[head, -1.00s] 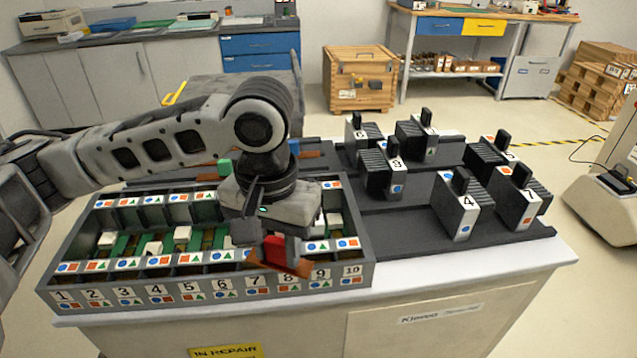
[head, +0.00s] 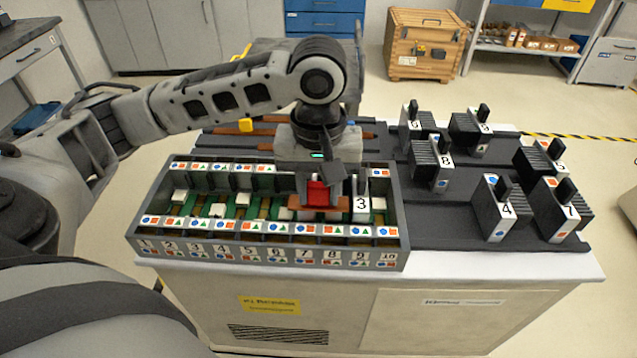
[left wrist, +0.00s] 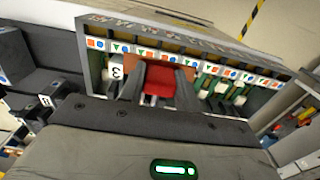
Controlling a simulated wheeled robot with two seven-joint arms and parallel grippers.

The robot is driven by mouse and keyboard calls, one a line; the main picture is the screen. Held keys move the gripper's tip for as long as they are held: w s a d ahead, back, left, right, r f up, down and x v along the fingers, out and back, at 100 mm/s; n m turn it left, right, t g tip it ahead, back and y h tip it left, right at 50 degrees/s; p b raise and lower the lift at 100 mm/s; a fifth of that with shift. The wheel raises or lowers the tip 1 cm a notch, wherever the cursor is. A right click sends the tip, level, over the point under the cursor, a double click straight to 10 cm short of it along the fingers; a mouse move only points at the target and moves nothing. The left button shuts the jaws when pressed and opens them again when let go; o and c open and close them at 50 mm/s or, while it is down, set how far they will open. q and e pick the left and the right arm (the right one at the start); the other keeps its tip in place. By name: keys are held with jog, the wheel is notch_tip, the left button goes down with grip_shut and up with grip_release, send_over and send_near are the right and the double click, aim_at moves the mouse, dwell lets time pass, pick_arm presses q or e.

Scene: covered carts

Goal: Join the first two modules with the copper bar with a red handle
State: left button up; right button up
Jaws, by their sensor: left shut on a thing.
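My left gripper (head: 319,180) is shut on the red handle (head: 318,193) of a copper bar (head: 308,208). The bar looks roughly level over the slotted grey rack (head: 300,258), near slots 7 and 8; I cannot tell whether it touches anything below. The red handle also shows in the left wrist view (left wrist: 158,82), between the two fingers. A module marked 3 (head: 361,204) stands upright in the rack just right of the bar, and it shows left of the fingers in the left wrist view (left wrist: 116,70). My right gripper is not in view.
Several dark numbered modules with upright handles, such as 4 (head: 495,208) and 7 (head: 560,210), stand on the dark tray (head: 440,230) right of the rack. Other copper-coloured bars (head: 230,131) lie behind the rack. White blocks (head: 217,210) sit in several slots.

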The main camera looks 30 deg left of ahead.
pick_arm(q)
jog(key=shift+f+b, duration=0.7)
jog(key=shift+f, duration=4.05)
jog(key=shift+f, duration=0.15)
jog(key=o, duration=1.1)
notch_tip(320, 180, up, 16)
jog(key=shift+f+p, duration=0.1)
jog(key=shift+p, duration=0.6)
